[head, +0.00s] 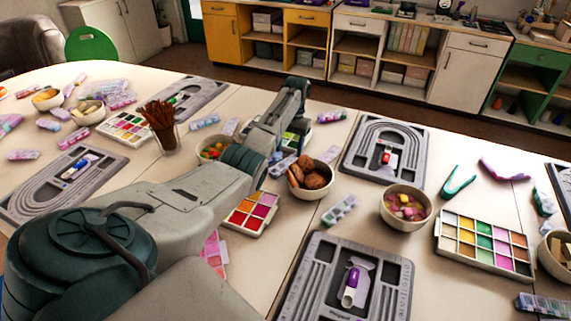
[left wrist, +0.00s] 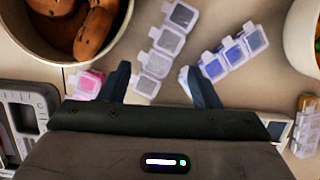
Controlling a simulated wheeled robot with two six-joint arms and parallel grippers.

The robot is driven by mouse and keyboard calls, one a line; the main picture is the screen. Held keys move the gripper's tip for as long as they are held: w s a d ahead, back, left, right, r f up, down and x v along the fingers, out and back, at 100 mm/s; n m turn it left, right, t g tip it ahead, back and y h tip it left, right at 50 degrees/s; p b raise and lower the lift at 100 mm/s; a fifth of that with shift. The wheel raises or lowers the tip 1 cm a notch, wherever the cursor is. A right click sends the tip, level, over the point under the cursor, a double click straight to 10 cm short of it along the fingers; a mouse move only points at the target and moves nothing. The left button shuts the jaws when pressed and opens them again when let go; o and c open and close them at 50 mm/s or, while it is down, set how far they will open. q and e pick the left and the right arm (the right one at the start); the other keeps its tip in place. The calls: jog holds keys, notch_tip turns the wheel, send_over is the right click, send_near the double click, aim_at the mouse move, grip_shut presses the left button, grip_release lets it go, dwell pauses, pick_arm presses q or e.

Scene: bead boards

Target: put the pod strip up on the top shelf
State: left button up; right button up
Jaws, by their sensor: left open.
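My left gripper (left wrist: 155,74) is open, with its two dark fingers pointing down over the table among several small pod strips. A strip with grey, glittery pods (left wrist: 165,45) lies between and just beyond the fingers. A strip with blue-violet pods (left wrist: 232,53) lies beside the right finger. A pink pod (left wrist: 90,82) shows by the left finger. I cannot tell which strip is meant. Nothing is seen held. In the head view my left arm partly hides this spot. Open shelves (head: 355,45) stand in the cabinets along the back. My right gripper is out of view.
A bowl of brown pieces (head: 312,178) stands close to the gripper, and a bowl of coloured beads (head: 212,150) is on the other side. A paint palette (head: 249,213), grey bead boards (head: 384,150) and a cup of brown sticks (head: 160,122) crowd the table.

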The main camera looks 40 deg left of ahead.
aim_at(287, 163)
pick_arm(q)
jog(key=shift+s+f, duration=0.15)
jog(key=shift+f, duration=0.1)
jog(key=shift+s+p+x, duration=0.2)
jog(key=shift+p+x, duration=0.55)
jog(key=shift+x, duration=1.6)
jog(key=shift+d+r, duration=0.1)
jog(key=shift+d, duration=0.1)
jog(key=c, duration=1)
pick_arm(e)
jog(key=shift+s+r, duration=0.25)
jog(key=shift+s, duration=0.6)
pick_arm(q)
jog(key=shift+r, duration=0.15)
